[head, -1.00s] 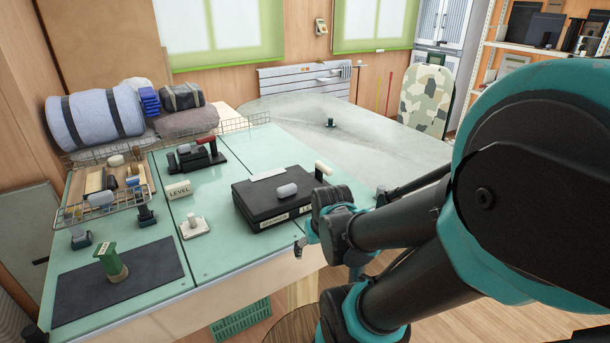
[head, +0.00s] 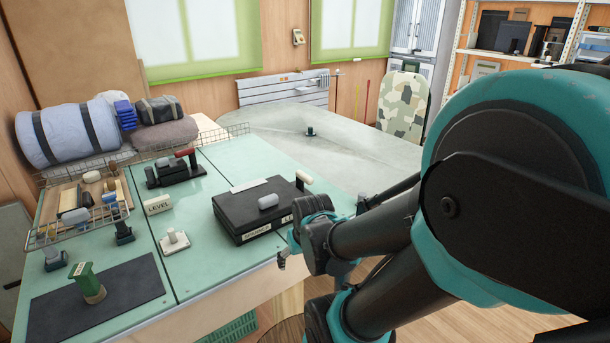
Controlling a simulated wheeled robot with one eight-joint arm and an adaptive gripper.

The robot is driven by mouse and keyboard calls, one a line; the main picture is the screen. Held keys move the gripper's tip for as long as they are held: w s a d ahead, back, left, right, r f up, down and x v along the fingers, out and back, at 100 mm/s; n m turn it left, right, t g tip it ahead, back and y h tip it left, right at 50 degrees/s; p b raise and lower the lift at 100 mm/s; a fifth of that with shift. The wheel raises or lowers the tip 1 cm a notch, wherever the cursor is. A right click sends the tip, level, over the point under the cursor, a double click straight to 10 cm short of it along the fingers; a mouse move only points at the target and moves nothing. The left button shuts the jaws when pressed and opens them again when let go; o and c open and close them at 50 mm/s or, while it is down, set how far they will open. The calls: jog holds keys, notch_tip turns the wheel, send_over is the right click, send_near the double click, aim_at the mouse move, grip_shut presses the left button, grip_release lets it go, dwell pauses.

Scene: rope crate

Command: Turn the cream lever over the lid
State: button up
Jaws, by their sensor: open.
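The cream lever (head: 304,178) stands at the right end of a black case, its cream grip at the top of a dark arm. The case's flat black lid (head: 241,199) is closed and carries a grey rounded knob (head: 268,201) and a pale strip. My gripper (head: 282,262) is in front of the case's near right corner, beside the bench edge, apart from the lever. It is open and small in view, and nothing shows in it. My arm hides the area right of the case.
A wire basket (head: 78,223), a green stamp (head: 87,282) and a dark mat (head: 135,287) are farther left. The grey table (head: 345,133) behind is mostly clear.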

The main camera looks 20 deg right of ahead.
jog(key=shift+c, duration=0.4)
jog(key=w+r, duration=0.1)
jog(key=w, duration=0.1)
jog(key=w+d+r, duration=0.1)
jog(key=w+r, duration=0.2)
jog(key=shift+w+d+r, duration=0.25)
jog(key=shift+w+d, duration=0.05)
jog(key=shift+w, duration=0.1)
jog(key=c, duration=0.7)
notch_tip(320, 180, up, 19)
jog(key=n+y, duration=0.1)
jog(key=n, duration=0.2)
send_over(309, 177)
jog(key=s+d, duration=0.2)
jog(key=s, duration=0.4)
jog(key=x, duration=1.6)
jog(key=shift+w+a, duration=0.1)
jog(key=shift+a, duration=0.25)
jog(key=shift+c, duration=0.2)
grip_shut()
